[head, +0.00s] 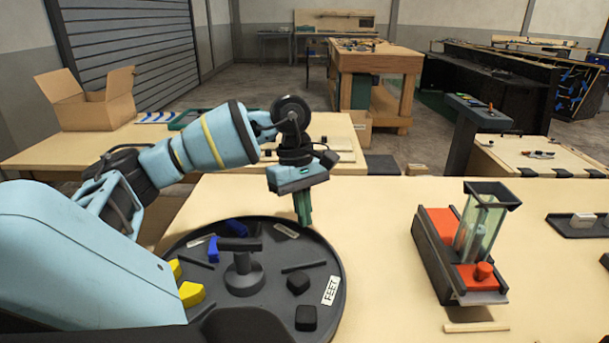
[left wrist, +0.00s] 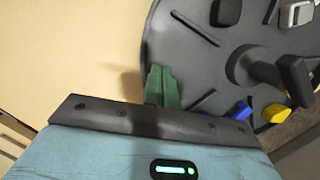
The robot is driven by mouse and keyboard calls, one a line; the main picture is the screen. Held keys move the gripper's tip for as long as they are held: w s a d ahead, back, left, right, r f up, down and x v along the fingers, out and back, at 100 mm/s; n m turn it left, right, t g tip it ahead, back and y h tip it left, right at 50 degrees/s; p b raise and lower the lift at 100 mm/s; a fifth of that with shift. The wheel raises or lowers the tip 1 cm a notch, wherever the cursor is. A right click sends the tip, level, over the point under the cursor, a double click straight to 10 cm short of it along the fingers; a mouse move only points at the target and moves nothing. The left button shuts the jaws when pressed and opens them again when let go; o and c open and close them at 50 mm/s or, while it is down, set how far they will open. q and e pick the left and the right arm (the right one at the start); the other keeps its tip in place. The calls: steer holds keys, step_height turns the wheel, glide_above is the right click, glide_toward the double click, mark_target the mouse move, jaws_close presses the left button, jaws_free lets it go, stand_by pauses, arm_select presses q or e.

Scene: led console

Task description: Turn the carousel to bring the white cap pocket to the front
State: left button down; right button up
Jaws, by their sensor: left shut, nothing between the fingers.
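The carousel (head: 265,257) is a dark round tray with a raised centre knob (head: 243,270), thin divider bars and coloured pieces. My right gripper is not in view.
A red and dark fixture with a clear hopper (head: 484,222) stands on the table to the right. The tabletop (head: 385,250) between it and the carousel is clear. A cardboard box (head: 88,103) is on the table behind. My left arm covers the carousel's left side.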

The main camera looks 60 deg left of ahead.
arm_select(q)
steer(key=v, duration=0.6)
steer(key=shift+w+d+r+p, duration=0.15)
steer(key=shift+d+r+p, duration=0.05)
steer(key=shift+p, duration=0.25)
